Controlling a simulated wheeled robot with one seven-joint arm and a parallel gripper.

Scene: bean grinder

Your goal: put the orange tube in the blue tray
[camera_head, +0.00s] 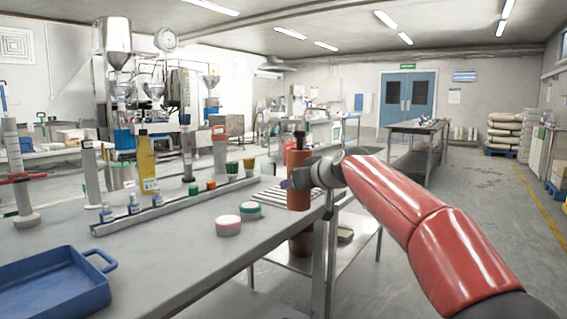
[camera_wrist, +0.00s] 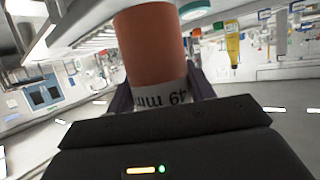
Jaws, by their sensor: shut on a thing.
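The orange tube (camera_head: 299,200) stands upright at the right edge of the grey table in the head view, with a dark piece at its top. My gripper (camera_head: 294,181) comes from the right and is shut around the tube's side. In the wrist view the tube (camera_wrist: 150,42) sits between the fingers of my gripper (camera_wrist: 162,95), and a white label with black "49 mm" text shows on it. I cannot tell whether the tube's base touches the table. The blue tray (camera_head: 50,285) lies at the near left of the table and looks empty, partly cut off by the frame.
Pink (camera_head: 228,226) and green (camera_head: 249,210) round pieces lie between tube and tray. A long rail (camera_head: 170,207) with small bottles and colored caps runs behind them. A yellow bottle (camera_head: 147,165) stands further back. A brownish-orange cylinder (camera_head: 301,242) shows below the tabletop.

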